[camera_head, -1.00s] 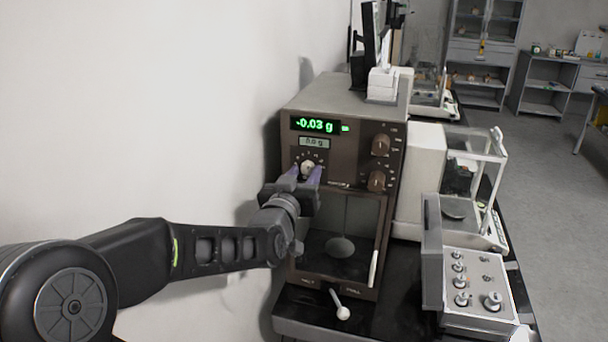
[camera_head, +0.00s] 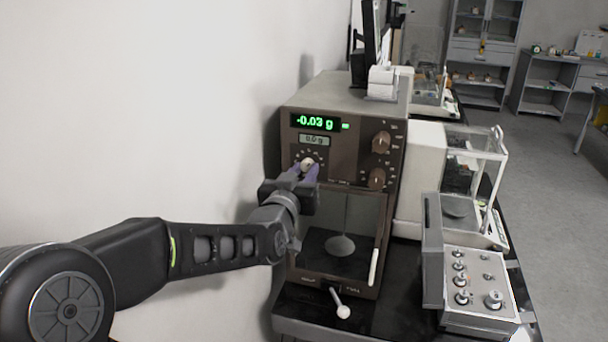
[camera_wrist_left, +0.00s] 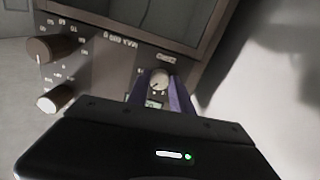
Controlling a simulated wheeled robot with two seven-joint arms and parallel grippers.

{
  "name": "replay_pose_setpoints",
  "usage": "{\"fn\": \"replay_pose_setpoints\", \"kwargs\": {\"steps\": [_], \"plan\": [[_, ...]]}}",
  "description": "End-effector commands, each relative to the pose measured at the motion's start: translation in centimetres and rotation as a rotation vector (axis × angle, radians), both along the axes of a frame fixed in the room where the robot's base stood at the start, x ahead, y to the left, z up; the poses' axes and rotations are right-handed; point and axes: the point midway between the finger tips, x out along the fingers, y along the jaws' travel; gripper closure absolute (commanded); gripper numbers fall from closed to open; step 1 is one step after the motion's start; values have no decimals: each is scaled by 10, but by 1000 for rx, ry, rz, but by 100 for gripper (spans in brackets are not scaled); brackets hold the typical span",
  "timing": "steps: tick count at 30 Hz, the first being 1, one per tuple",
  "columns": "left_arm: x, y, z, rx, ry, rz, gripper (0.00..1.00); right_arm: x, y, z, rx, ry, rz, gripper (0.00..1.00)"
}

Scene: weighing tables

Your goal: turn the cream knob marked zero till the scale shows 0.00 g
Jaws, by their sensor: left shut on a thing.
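The brown scale (camera_head: 345,150) stands against the wall with its front toward me. Its green display (camera_head: 315,123) reads -0.03 g. The cream knob (camera_head: 308,163) sits on the panel below the display. My left gripper (camera_head: 307,172) is shut on the cream knob, its purple fingers on either side of it. In the left wrist view the cream knob (camera_wrist_left: 160,81) shows between the fingers of the left gripper (camera_wrist_left: 160,86). The fingers hide part of the knob's rim and markings. My right gripper is not in view.
Two brown knobs (camera_head: 377,180) are on the panel's right side. A small lever with a white ball (camera_head: 343,312) sticks out below the weighing chamber. A white balance (camera_head: 425,165) and a box of metal weights (camera_head: 480,285) stand to the right. The wall (camera_head: 150,100) is close on the left.

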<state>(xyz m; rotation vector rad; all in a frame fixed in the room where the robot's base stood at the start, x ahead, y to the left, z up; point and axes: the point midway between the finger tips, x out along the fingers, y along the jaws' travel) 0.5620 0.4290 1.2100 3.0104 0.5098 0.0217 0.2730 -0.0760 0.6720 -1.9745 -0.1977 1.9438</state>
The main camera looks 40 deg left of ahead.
Motion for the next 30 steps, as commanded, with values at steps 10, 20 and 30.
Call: {"fn": "replay_pose_setpoints", "kwargs": {"steps": [10, 20, 30], "plan": [[0, 1, -3, 198, 67, 0, 100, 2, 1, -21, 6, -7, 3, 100], [0, 1, -1, 386, 133, 1, 100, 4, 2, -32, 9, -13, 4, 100], [0, 1, 0, 439, 153, -1, 100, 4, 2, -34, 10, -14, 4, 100]]}}
